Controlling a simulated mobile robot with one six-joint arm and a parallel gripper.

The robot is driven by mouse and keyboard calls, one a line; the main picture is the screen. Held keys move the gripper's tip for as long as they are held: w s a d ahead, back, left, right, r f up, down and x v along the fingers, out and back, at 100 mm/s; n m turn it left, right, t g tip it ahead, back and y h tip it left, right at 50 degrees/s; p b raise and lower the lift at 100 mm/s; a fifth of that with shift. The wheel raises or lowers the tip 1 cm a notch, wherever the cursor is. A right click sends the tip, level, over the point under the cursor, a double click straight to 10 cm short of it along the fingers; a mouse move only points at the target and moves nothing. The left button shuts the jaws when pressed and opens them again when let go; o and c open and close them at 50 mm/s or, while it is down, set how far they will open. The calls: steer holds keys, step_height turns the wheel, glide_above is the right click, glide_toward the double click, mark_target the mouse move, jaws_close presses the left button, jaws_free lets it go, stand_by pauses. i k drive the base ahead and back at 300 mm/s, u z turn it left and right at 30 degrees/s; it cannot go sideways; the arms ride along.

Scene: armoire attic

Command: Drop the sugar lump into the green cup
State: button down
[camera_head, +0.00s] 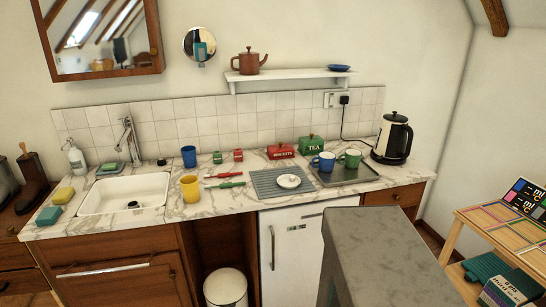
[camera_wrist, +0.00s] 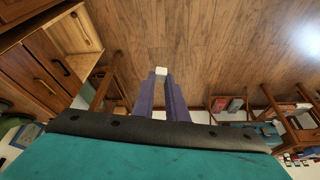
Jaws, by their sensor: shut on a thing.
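The green cup (camera_head: 350,159) stands upright at the right end of the marble counter, on a dark tray (camera_head: 345,179) beside a blue cup (camera_head: 324,161). The inside of the green cup cannot be made out. In the wrist view my gripper (camera_wrist: 161,74) has its purple fingers closed on a small white sugar lump (camera_wrist: 160,71), which shows at the fingertips. Wooden floor lies behind it in that view. My gripper does not show in the head view, so its distance from the cup cannot be told.
A kettle (camera_head: 393,138) stands right of the green cup. Red and green tins (camera_head: 311,145) stand behind the tray. A white saucer (camera_head: 289,182) lies on a grey mat (camera_head: 265,185). A yellow cup (camera_head: 190,188) and sink (camera_head: 125,194) are further left. A shelf (camera_head: 290,74) hangs above.

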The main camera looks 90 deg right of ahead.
mark_target(355, 166)
steer(key=z, duration=0.35)
steer(key=k, duration=0.15)
steer(key=z, duration=3.3)
steer(key=i, duration=0.5)
steer(key=z, duration=0.1)
